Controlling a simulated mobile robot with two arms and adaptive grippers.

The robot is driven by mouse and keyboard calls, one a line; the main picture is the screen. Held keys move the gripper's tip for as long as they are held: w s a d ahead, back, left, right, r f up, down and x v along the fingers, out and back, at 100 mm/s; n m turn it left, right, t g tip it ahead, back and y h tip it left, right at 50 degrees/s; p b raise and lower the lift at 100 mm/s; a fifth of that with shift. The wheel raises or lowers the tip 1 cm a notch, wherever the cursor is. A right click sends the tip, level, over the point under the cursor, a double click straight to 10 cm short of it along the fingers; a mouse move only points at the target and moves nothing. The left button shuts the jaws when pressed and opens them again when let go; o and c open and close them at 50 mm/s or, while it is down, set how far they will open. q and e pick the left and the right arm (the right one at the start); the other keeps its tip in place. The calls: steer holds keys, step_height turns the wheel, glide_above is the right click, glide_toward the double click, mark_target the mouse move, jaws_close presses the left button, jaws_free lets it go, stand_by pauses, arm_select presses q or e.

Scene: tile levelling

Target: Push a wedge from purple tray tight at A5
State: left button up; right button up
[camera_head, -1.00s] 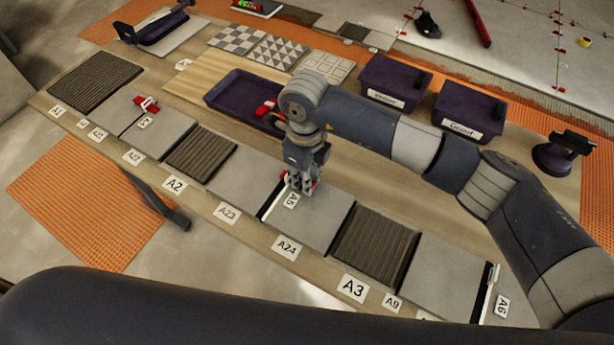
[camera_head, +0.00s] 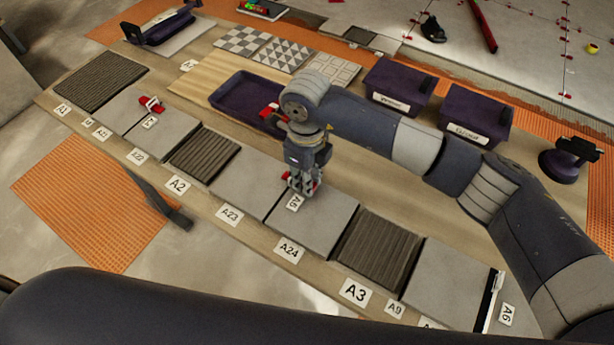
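My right gripper (camera_head: 302,184) points down at the label A5 (camera_head: 295,202), on the seam between two grey tiles. Red parts of a wedge (camera_head: 316,176) show beside its fingers, which look closed around it. The fingers hide most of the wedge, so how far it sits in its clip cannot be seen. The purple tray (camera_head: 226,92) lies behind the tile row, partly hidden by my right arm, with red wedges (camera_head: 270,110) at its right end. My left gripper is not in view.
A red wedge and clip (camera_head: 152,104) stand on the seam at left. A white clip (camera_head: 491,292) stands near A6 (camera_head: 507,314). Two purple bins (camera_head: 400,82) (camera_head: 474,110) and a suction-cup handle (camera_head: 568,160) are behind my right arm. A dark bar (camera_head: 150,195) lies at front left.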

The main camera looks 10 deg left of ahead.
steer(key=o, duration=0.8)
steer(key=shift+a+r, duration=0.1)
